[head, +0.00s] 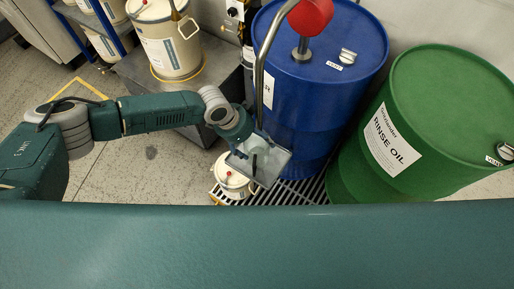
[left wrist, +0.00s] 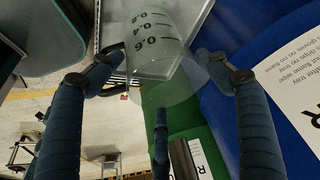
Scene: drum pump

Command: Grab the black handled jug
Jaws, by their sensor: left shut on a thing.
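The clear jug (left wrist: 150,50) with dark scale marks is between the two fingers of my left gripper (left wrist: 162,68) in the left wrist view. My left gripper is shut on the jug, with a finger on each side. The jug's outline is hard to make out there. My right gripper is not in view.
A blue drum (head: 310,110) with a red-topped pump stands close to the gripper. A green rinse oil drum (head: 440,110) is at the right. A larger white pail (head: 170,45) stands behind my arm.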

